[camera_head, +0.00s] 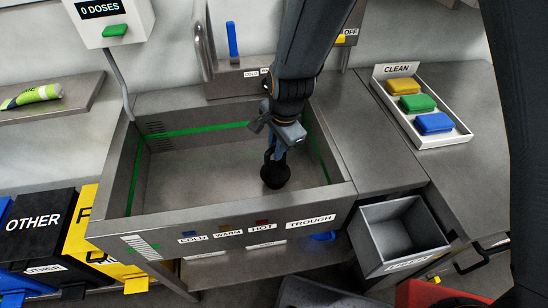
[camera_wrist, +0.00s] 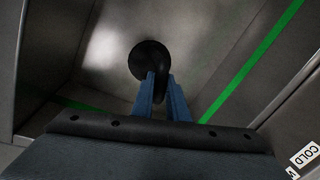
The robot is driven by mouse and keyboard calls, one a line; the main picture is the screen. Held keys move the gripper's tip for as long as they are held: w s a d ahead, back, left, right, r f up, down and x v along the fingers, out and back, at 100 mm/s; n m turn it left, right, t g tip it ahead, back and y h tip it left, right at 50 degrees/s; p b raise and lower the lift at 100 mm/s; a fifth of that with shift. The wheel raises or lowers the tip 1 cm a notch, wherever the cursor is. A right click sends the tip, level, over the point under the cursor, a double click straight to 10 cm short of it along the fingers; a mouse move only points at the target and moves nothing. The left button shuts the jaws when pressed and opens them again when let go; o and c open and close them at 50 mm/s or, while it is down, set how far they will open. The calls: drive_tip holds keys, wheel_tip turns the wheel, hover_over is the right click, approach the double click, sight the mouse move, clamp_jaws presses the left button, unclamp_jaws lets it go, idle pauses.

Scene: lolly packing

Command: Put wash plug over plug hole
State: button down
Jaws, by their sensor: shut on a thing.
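The black wash plug (camera_head: 275,174) is held by my gripper (camera_head: 279,150) inside the steel trough (camera_head: 200,180), toward its right side. In the wrist view the plug (camera_wrist: 150,58) shows as a dark round body beyond the blue fingertips of my gripper (camera_wrist: 162,85). The fingers are shut on its upper part. I cannot tell whether the plug touches the trough floor. The plug hole is not visible in either view.
A green line runs around the trough's inner walls. A tap with a blue lever (camera_head: 232,40) stands behind the trough. A tray marked CLEAN (camera_head: 463,138) with coloured blocks and an open steel bin (camera_head: 402,232) are at the right. The trough's left half is clear.

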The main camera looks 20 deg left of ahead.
sight(276, 171)
drive_tip(key=shift+f, duration=1.95)
drive_tip(key=shift+f, duration=0.1)
drive_tip(key=c, duration=1.7)
unclamp_jaws()
drive_tip(key=shift+f, duration=0.1)
drive_tip(key=shift+c, duration=0.2)
wheel_tip(276, 171, up, 12)
drive_tip(key=s+d+b, duration=0.1)
drive_tip(key=d, duration=0.1)
drive_tip(key=shift+s+b, duration=0.25)
drive_tip(key=shift+b, duration=0.05)
